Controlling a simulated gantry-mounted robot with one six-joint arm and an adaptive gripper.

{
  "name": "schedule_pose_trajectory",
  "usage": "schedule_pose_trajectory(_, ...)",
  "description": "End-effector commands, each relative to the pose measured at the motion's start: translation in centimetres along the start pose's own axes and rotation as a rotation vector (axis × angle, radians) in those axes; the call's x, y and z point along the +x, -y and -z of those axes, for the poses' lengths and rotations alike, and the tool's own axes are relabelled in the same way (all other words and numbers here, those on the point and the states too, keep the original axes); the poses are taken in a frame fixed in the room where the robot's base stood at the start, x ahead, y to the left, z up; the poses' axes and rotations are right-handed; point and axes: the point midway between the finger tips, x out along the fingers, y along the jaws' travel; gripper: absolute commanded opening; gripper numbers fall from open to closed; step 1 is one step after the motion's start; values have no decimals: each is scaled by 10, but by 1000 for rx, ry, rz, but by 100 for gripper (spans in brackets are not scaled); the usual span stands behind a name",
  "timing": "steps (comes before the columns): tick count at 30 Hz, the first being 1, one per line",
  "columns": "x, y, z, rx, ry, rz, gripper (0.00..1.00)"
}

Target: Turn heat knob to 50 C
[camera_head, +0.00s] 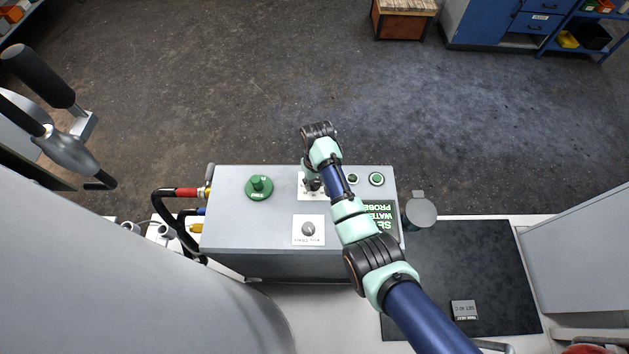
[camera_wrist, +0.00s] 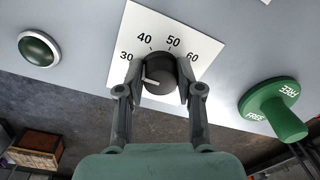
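The heat knob (camera_wrist: 160,76) is a round black knob on a white dial plate (camera_wrist: 140,20) marked 30, 40, 50 and 60. Its white pointer line points left, towards the 30 side. My gripper (camera_wrist: 160,82) has one finger on each side of the knob, with the tips close to its sides; whether both pads touch it cannot be told. In the head view my gripper (camera_head: 312,184) is over the dial plate (camera_head: 304,193) on the grey box, and my arm hides part of that area.
A green mushroom-shaped knob (camera_wrist: 275,111), marked FREE, and a round green button (camera_wrist: 38,48) flank the dial. On the grey box (camera_head: 230,232), another dial (camera_head: 308,229) sits closer to my base. A grey lidded cup (camera_head: 420,212) is right of the box. Hoses (camera_head: 172,193) leave its left side.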

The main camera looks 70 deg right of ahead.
Motion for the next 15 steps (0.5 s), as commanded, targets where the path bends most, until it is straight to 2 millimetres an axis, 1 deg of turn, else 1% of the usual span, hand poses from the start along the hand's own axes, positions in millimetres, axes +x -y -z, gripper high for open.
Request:
schedule_pose_trajectory(1, 0, 0, 0, 0, 0, 0, 23)
schedule_pose_trajectory(5, 0, 0, 0, 0, 0, 0, 1)
schedule_pose_trajectory(10, -1, 0, 0, 7, 0, 0, 1)
schedule_pose_trajectory(15, -2, 0, 0, 49, -1, 0, 1)
